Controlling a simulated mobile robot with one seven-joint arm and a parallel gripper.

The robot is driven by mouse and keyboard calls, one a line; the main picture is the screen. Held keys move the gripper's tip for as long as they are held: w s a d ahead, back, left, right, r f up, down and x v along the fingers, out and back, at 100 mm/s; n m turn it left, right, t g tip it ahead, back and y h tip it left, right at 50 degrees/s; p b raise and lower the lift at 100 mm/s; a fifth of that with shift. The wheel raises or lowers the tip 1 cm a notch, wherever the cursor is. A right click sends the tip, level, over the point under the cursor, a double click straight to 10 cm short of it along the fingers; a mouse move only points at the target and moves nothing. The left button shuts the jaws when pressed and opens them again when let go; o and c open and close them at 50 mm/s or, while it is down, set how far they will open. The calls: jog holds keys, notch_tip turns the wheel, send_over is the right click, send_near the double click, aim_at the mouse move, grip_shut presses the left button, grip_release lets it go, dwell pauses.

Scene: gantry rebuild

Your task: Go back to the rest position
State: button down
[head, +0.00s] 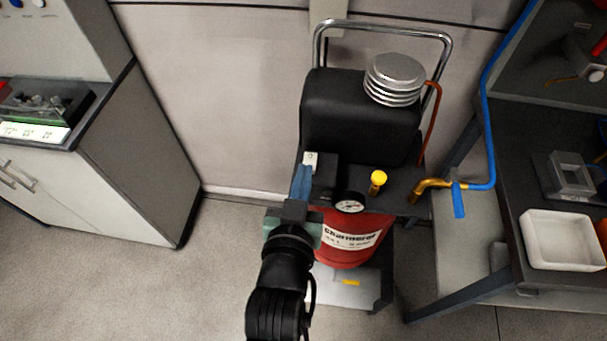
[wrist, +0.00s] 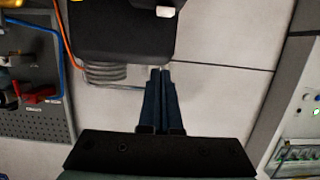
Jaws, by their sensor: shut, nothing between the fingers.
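My gripper (head: 303,180) is in front of the red and black compressor in the head view, its blue fingers pointing up and away from me. In the wrist view the two fingers (wrist: 161,75) lie side by side, shut with nothing between them. The fingertips overlap the compressor's black box (head: 325,178) in the head view; I cannot tell if they touch it. A small white piece (head: 310,158) shows just above the fingertips, and a white piece also shows in the wrist view (wrist: 165,11).
The compressor has a red tank (head: 345,248), gauge (head: 349,203), yellow knob (head: 378,178) and ribbed metal cylinder (head: 394,78). A blue-handled valve (head: 458,198) and a dark bench with a white tray (head: 562,240) stand right. A cabinet (head: 140,150) stands left. Floor between is clear.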

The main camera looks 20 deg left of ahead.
dwell(0.4)
jog(key=w+d+r+m+t+h, duration=0.1)
jog(key=w+d+r+t, duration=0.2)
jog(key=r, duration=0.8)
jog(key=w+d+r+m+t, duration=0.1)
jog(key=w+d+r+t, duration=0.15)
jog(key=r, duration=0.95)
jog(key=s+d+r+t+h, duration=0.1)
jog(key=s+d+r+t, duration=0.2)
jog(key=r, duration=1)
jog(key=s+d+r+m+t+h, duration=0.1)
jog(key=s+d+r+t, duration=0.3)
jog(key=r, duration=1)
jog(key=shift+s+d+h, duration=0.55)
jog(key=shift+s+h, duration=0.05)
jog(key=shift+s, duration=0.3)
